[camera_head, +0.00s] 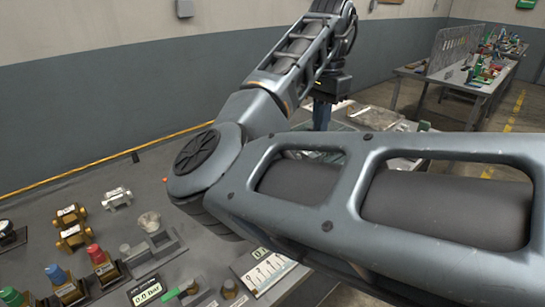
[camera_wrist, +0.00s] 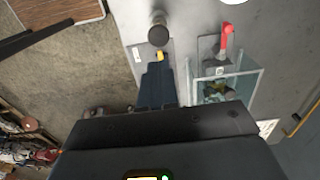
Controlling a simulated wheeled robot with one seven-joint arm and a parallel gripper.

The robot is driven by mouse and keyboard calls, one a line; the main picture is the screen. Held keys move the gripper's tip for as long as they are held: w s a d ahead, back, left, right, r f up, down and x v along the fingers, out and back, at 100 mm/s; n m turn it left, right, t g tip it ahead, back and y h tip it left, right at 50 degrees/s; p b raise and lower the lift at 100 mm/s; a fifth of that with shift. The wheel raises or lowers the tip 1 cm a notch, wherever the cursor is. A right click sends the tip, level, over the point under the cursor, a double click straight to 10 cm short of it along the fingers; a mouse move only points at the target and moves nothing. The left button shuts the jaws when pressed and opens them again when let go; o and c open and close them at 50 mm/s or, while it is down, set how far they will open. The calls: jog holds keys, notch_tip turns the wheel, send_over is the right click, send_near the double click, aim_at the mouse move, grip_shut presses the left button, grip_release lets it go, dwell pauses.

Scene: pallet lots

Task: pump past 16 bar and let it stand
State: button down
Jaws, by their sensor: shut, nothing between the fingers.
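My gripper (camera_wrist: 157,68) is shut and empty. In the wrist view its dark blue fingers point at a dark round knob (camera_wrist: 158,35), possibly the end of a pump handle, with a small gap in the picture. A small yellow part (camera_wrist: 160,56) shows right at the fingertips. A red lever (camera_wrist: 226,38) stands to the right, above a clear-walled box (camera_wrist: 228,86). In the head view my gripper (camera_head: 322,114) is partly hidden behind my arm. A digital display (camera_head: 147,292) on the near bench appears to read 0.0 bar.
The grey bench (camera_head: 150,178) holds brass fittings (camera_head: 73,237), coloured valve parts (camera_head: 103,262) and a grey fixture (camera_head: 155,246). Another cluttered table (camera_head: 487,76) stands at the back right. My arm hides much of the middle.

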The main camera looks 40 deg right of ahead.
dwell(0.4)
jog(key=shift+w+r+b, duration=0.1)
jog(key=shift+r+b, duration=1.55)
jog(key=shift+b, duration=0.3)
notch_tip(320, 180, down, 14)
jog(key=shift+f, duration=0.1)
